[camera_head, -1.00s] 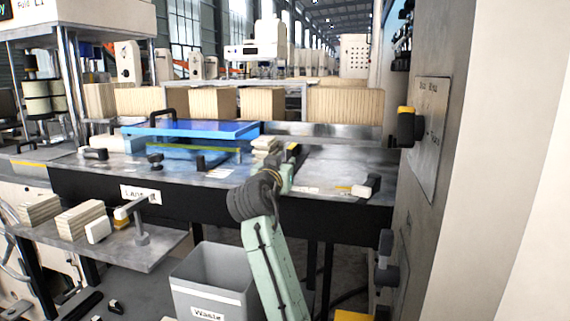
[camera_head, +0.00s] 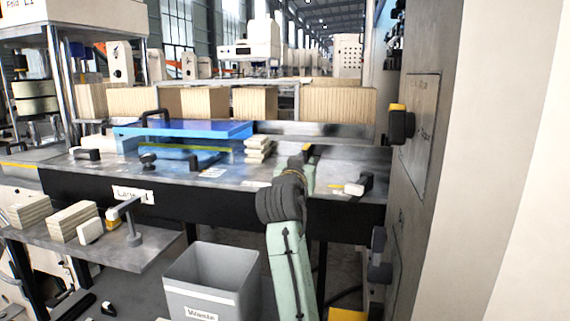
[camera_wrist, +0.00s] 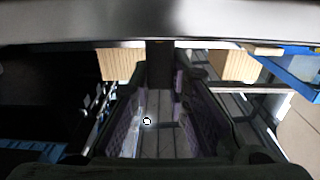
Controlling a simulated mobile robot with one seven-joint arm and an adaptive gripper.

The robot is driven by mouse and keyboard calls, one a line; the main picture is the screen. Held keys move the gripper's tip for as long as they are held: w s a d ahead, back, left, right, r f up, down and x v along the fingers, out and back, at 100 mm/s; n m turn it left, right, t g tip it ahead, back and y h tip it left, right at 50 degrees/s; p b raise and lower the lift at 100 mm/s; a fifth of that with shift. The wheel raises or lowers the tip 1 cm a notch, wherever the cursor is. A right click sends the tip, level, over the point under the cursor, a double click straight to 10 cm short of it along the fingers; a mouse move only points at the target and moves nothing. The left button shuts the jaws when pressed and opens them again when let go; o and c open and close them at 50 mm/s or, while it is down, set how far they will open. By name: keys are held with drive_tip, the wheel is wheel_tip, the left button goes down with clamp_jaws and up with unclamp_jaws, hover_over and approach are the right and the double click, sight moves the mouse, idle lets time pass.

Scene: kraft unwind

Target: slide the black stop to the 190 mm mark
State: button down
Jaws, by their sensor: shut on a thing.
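The black stop (camera_head: 308,150) shows as a small dark piece with a yellow edge at the back of the metal table, just beyond my wrist in the head view. My arm hides most of it and the gripper there. In the wrist view my gripper (camera_wrist: 160,88) has purple-lined fingers on either side of a dark upright piece (camera_wrist: 160,52), which looks like the stop. The gripper is shut on it, though the contact itself is dark and unclear. The scale marks are too small to read, so I cannot tell the stop's position in millimetres.
A blue plate (camera_head: 190,130) with black handles and a stack of pale slabs (camera_head: 258,148) lie left of my gripper. A white-and-black clamp (camera_head: 359,184) is to the right, before a grey cabinet (camera_head: 421,130). A grey waste bin (camera_head: 210,275) stands below.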

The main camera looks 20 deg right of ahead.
drive_tip(key=shift+s+d, duration=0.1)
drive_tip(key=c, duration=1.5)
unclamp_jaws()
drive_tip(key=v, duration=1.2)
